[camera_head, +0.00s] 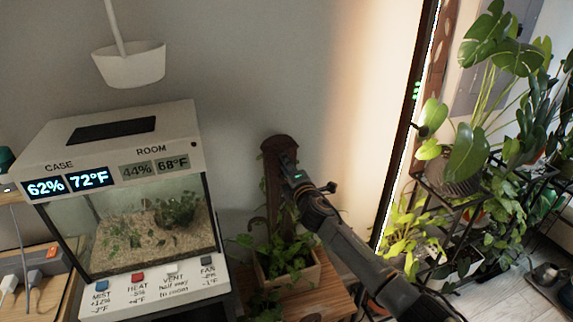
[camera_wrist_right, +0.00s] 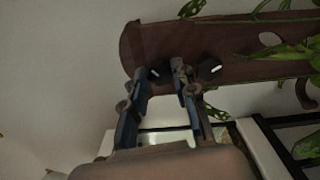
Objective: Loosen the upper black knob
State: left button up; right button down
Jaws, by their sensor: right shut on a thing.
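A dark brown wooden board (camera_head: 270,165) stands upright behind a planter in the head view; in the wrist view it lies sideways (camera_wrist_right: 230,48), its rounded top end to the left. The upper black knob (camera_wrist_right: 156,73) is on the board near that end, between the fingertips of my right gripper (camera_wrist_right: 163,75). A second black knob (camera_wrist_right: 209,69) sits to the right, just outside the right finger. In the head view my right gripper (camera_head: 288,168) reaches the upper board and hides the knobs. It is shut on the upper knob. My left gripper is out of view.
A planter with a leafy plant (camera_head: 285,265) stands at the board's foot. A glass case with labelled buttons and displays (camera_head: 120,120) is to the left. A plant rack (camera_head: 470,190) stands right. A white hanging pot (camera_head: 130,65) is at upper left.

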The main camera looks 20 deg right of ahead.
jog(key=shift+n+p, duration=1.2)
jog(key=shift+n, duration=3.8)
jog(key=c, duration=1.1)
grip_release()
jog(key=shift+o, duration=0.2)
jog(key=s, duration=1.2)
jog(key=shift+d, duration=0.2)
